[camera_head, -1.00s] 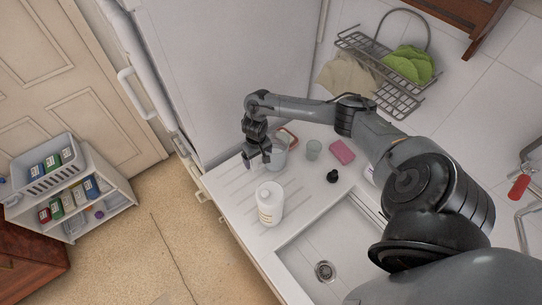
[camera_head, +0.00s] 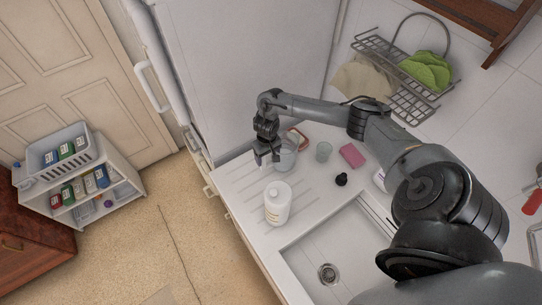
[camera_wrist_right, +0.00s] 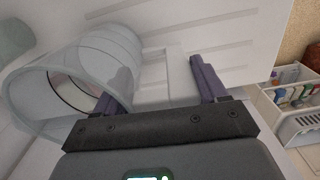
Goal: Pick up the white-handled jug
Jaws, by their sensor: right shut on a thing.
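The jug (camera_head: 287,159) is a grey, see-through vessel on the draining board, near the fridge. In the right wrist view the jug (camera_wrist_right: 103,50) lies at the left with its round opening towards the camera, and its pale handle (camera_wrist_right: 153,72) reaches between the fingers. My right gripper (camera_head: 267,161) is at the jug's left side, pointing down, and is shut on the handle. In the wrist view the right gripper (camera_wrist_right: 162,92) has one finger on each side of the handle; exact contact is hard to see. My left gripper is not in view.
A white bottle (camera_head: 277,205) stands in front of the jug. A small cup (camera_head: 324,151), pink sponge (camera_head: 352,155) and black stopper (camera_head: 341,180) are to the right. A red-rimmed item (camera_head: 300,138) is behind the jug.

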